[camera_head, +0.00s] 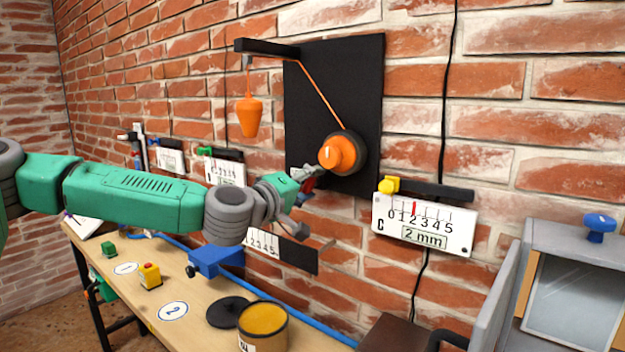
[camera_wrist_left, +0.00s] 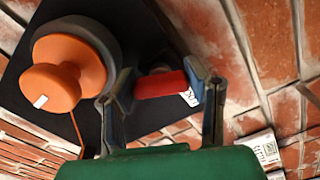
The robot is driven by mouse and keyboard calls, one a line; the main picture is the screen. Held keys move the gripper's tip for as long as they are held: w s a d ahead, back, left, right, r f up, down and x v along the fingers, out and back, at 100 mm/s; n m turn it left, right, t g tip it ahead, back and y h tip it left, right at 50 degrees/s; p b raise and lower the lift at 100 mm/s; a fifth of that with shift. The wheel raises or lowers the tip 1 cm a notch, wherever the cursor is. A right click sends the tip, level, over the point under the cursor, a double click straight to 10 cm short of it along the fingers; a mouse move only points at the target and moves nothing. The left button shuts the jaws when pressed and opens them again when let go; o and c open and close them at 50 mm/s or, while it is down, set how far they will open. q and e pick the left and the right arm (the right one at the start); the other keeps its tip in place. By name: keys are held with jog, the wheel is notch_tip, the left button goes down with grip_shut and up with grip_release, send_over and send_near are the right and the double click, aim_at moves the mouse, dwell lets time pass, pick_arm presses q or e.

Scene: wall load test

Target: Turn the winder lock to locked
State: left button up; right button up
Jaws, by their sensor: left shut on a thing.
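The winder lock is a red bar with a white label (camera_wrist_left: 160,84) on the black board (camera_head: 365,85). In the head view only a small red part (camera_head: 309,185) shows behind my gripper. My left gripper (camera_head: 305,181) is at the lower left of the orange winder knob (camera_head: 336,154). In the left wrist view its fingers (camera_wrist_left: 162,88) stand on both sides of the red bar and are shut on it. The winder (camera_wrist_left: 68,78) is beside the gripper, apart from the fingers. The lock's markings are not readable. My right gripper is not in view.
An orange cord runs from the winder to a black bracket (camera_head: 265,47), where an orange weight (camera_head: 249,117) hangs. A gauge C (camera_head: 425,222) is on the brick wall at right. The wooden bench (camera_head: 205,325) below holds a blue vise (camera_head: 215,260) and an open tin (camera_head: 263,335).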

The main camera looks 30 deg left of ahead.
pick_arm(q)
jog(key=m+p, duration=0.1)
jog(key=m, duration=0.2)
jog(key=shift+a+m, duration=0.1)
jog(key=shift+m, duration=0.2)
jog(key=m+p, duration=0.1)
jog(key=m, duration=0.1)
jog(key=shift+m, duration=0.4)
jog(key=m, duration=0.2)
jog(key=shift+m, duration=2.2)
jog(key=o, duration=1.2)
jog(key=shift+a, duration=0.1)
jog(key=shift+s, duration=0.1)
